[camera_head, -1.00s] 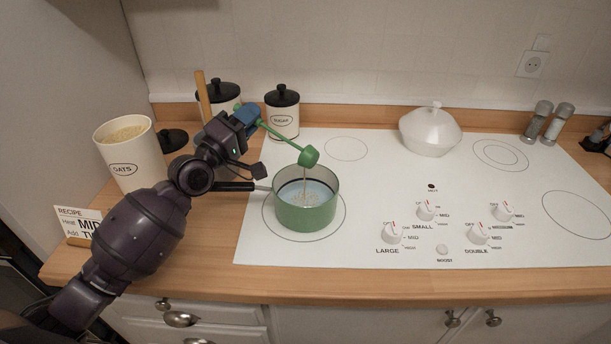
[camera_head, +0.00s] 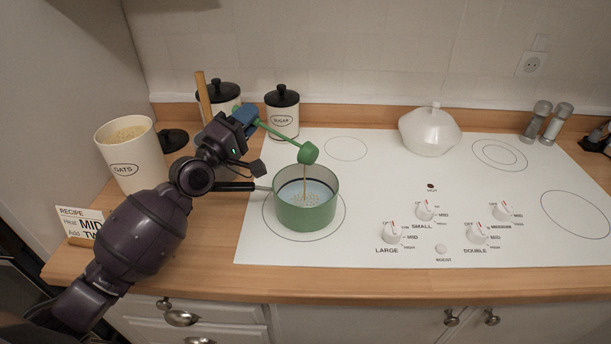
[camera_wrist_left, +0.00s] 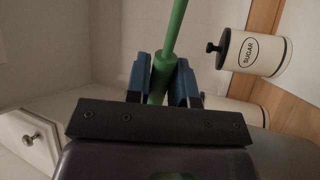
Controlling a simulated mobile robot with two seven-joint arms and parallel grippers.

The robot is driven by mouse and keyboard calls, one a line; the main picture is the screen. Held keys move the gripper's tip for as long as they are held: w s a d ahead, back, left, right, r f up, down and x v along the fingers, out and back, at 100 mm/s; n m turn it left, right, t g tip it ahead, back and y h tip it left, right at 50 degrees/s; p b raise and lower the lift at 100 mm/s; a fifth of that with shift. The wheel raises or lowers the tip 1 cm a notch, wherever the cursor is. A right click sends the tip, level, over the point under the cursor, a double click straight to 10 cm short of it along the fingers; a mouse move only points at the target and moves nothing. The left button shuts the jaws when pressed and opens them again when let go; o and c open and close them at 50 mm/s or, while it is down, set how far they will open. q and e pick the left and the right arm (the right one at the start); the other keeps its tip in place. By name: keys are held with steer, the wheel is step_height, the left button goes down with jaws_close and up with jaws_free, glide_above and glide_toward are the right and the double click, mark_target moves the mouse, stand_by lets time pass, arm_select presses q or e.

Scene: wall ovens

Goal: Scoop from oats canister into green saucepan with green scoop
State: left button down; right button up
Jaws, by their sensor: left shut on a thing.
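My left gripper (camera_head: 246,117) is shut on the handle of the green scoop (camera_head: 308,153). In the left wrist view the blue fingers of my left gripper (camera_wrist_left: 166,82) clasp the green scoop's handle (camera_wrist_left: 174,35). The scoop's bowl is tipped above the green saucepan (camera_head: 306,213), and a thin stream of oats falls from it into the pan. The pan holds pale bluish liquid with oats in it and stands on the front left burner. The oats canister (camera_head: 131,157) stands open at the left, with oats near its rim. My right gripper is in neither view.
The sugar canister (camera_head: 282,113) and another black-lidded canister (camera_head: 218,96) stand behind my gripper. A black lid (camera_head: 172,139) lies by the oats. A recipe card (camera_head: 80,222) stands front left. A white lidded pot (camera_head: 430,131) is at the back; the hob's middle is clear.

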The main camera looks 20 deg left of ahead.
arm_select(q)
steer(key=shift+w+a+f+n+t+y+p, duration=0.15)
steer(key=shift+a+n+y+p, duration=0.15)
steer(key=shift+n, duration=0.45)
steer(key=shift+a+f+n+t+y+p, duration=0.15)
steer(key=shift+n+y+p, duration=0.2)
steer(key=shift+n, duration=0.35)
steer(key=shift+w+a+f+n+y+p, duration=0.1)
steer(key=shift+a+n+y+p, duration=0.2)
steer(key=shift+n, duration=0.45)
stand_by(1.3)
